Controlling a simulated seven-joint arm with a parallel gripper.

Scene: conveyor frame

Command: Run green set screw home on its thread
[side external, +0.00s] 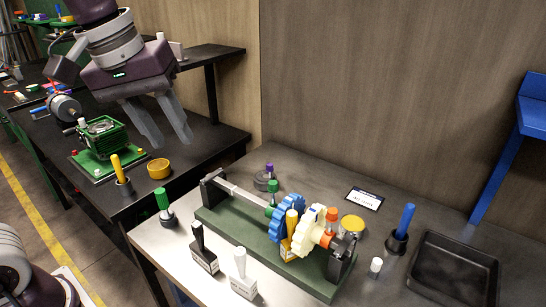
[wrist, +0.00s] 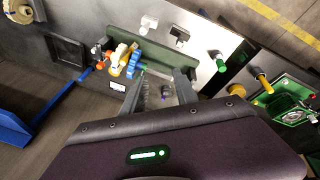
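The green set screw (side external: 271,187) appears to stand up from a green collar (side external: 270,209) on the grey shaft (side external: 235,193). How far it is threaded in cannot be told. Green also shows on the shaft in the wrist view, near a fingertip. A green-topped tool (side external: 161,199) stands upright in a dark holder at the bench's left edge; its green top is also in the wrist view (wrist: 221,65). My gripper (side external: 173,141) is open and empty, high above the left side of the bench. Its spread fingers also show in the wrist view (wrist: 162,76).
The shaft carries a blue gear (side external: 288,217) and a cream gear (side external: 309,228) on a green base (side external: 245,246). Black and white upright blocks stand in front. A purple-topped tool (side external: 270,169) stands behind the shaft. A black tray (side external: 452,270) and blue-topped tool (side external: 405,220) are right.

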